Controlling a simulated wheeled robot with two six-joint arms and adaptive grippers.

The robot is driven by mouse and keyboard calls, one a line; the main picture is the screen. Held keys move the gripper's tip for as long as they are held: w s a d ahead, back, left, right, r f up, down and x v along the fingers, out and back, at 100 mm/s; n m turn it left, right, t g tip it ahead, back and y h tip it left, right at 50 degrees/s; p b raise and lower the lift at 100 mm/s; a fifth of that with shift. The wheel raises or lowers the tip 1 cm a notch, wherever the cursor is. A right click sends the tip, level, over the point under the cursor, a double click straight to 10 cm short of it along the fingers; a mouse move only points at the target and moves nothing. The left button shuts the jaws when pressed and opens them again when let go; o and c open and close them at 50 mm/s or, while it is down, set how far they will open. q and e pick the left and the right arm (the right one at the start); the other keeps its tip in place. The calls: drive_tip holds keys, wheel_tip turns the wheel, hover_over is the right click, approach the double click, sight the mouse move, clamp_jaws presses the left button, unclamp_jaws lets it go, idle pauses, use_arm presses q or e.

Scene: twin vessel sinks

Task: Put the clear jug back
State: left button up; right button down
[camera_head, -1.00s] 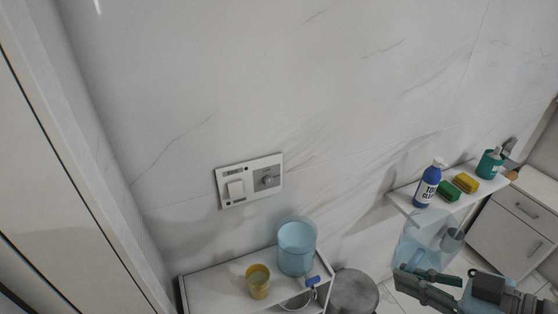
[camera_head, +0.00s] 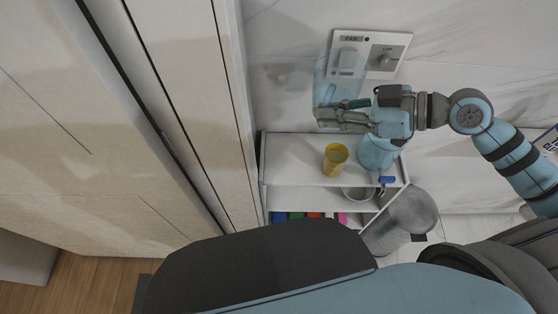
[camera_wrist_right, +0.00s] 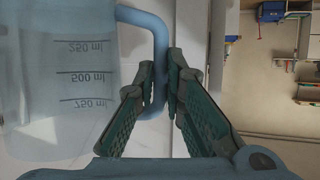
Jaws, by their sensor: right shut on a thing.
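The clear jug (camera_head: 325,80) is a bluish see-through vessel, held up in front of the wall at the left end of my right gripper (camera_head: 322,112). In the right wrist view the jug (camera_wrist_right: 70,80) fills the left side, with dark measuring lines and a blue handle (camera_wrist_right: 149,28). My right gripper (camera_wrist_right: 163,85) is shut on this handle. My left gripper is not in view.
A yellow cup (camera_head: 335,158) and a blue container (camera_head: 375,155) stand on the shelf unit's top. A bowl (camera_head: 356,194) sits on a lower level. A grey bin (camera_head: 405,215) stands to its right. A wall panel (camera_head: 365,55) and a pale cabinet side (camera_head: 180,100) are close by.

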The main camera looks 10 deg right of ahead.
drive_tip(key=w+a+f+n+g+y+b, duration=0.1)
drive_tip(key=a+f+n+g+y+b, duration=0.15)
drive_tip(key=a+n+g+b, duration=0.2)
wheel_tip(320, 180, down, 19)
drive_tip(key=b, duration=0.5)
drive_tip(key=shift+a+f, duration=0.15)
drive_tip(key=shift+a, duration=0.15)
drive_tip(key=c, duration=1.7)
unclamp_jaws()
drive_tip(key=shift+f, duration=0.1)
